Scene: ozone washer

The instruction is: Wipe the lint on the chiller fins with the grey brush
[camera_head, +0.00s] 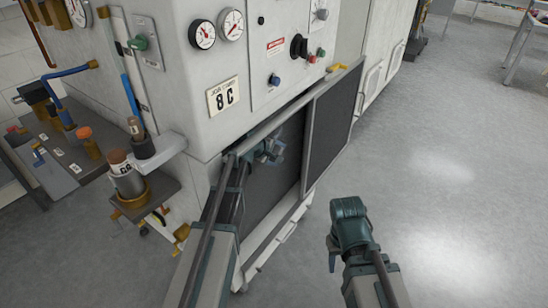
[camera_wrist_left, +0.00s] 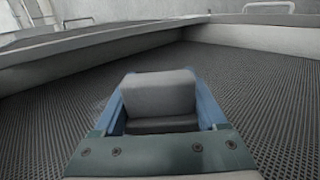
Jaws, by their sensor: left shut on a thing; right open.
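My left gripper (camera_head: 268,150) reaches into the open lower bay of the machine. In the left wrist view its blue fingers (camera_wrist_left: 213,102) are shut on the grey brush (camera_wrist_left: 158,95), a pale grey block. The dark, fine-textured chiller fins (camera_head: 268,190) lie behind the gripper, and they spread around the brush in the left wrist view (camera_wrist_left: 265,95). I cannot tell whether the brush touches them. A faint pale patch beside the left finger may be lint; I cannot tell clearly. My right gripper (camera_head: 345,230) is open and empty over the floor.
A framed mesh panel (camera_head: 333,115) stands swung out to the right of the bay. A side shelf (camera_head: 145,198) with a jar (camera_head: 127,178) is left of my left arm. The grey floor (camera_head: 450,200) to the right is clear.

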